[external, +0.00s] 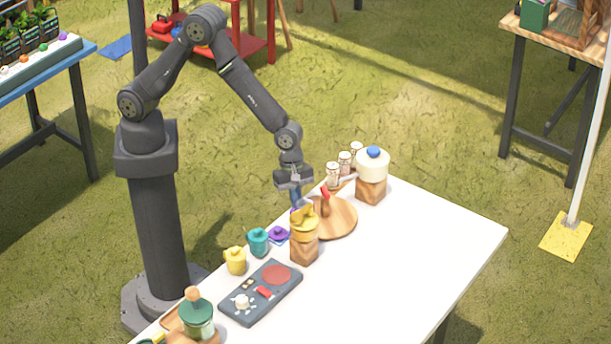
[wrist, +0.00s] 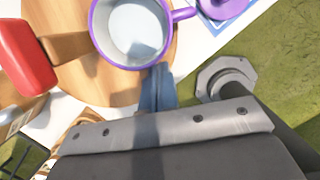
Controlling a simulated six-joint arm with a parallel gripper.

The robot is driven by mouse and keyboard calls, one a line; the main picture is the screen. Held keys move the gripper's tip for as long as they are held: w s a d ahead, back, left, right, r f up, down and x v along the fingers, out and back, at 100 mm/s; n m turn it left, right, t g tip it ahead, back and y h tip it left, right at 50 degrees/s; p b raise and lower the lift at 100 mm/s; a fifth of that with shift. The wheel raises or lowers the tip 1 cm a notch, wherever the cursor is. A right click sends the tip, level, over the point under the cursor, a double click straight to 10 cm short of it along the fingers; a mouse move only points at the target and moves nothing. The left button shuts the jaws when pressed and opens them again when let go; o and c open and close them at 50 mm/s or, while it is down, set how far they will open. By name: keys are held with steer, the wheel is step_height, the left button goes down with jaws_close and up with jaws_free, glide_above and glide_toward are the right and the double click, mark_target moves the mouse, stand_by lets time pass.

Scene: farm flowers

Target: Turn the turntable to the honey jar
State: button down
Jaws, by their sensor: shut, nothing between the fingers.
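The round wooden turntable (external: 345,222) lies on the white table; it fills the upper left of the wrist view (wrist: 100,82). A wooden piece with a red end (external: 325,193) stands on it, and the red end shows large in the wrist view (wrist: 25,57). A purple-rimmed mug (wrist: 130,30) is on the turntable, mostly hidden in the external view. My gripper (external: 295,205) is shut and empty, its blue fingertips (wrist: 158,85) low at the turntable's edge, close beside the mug; contact is unclear. A yellow-topped container (external: 304,220), possibly the honey jar, stands on a wooden block before the turntable.
A white container with a blue knob (external: 372,165) and several small jars (external: 344,160) stand behind the turntable. A teal pot (external: 258,241), a yellow pot (external: 235,260), a dark control panel (external: 262,292) and a green-lidded jar (external: 198,315) stand nearer. The table's right side is clear.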

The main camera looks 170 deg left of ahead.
steer(key=shift+w+d, duration=0.2)
steer(key=shift+w, duration=0.35)
steer(key=shift+w+d, duration=0.15)
steer(key=shift+w, duration=1.7)
steer(key=s+d, duration=0.3)
steer(key=shift+r, duration=0.25)
steer(key=d+v, duration=0.1)
steer(key=v, duration=0.8)
steer(key=shift+w+r, duration=0.25)
steer(key=shift+w, duration=0.05)
steer(key=shift+f, duration=0.1)
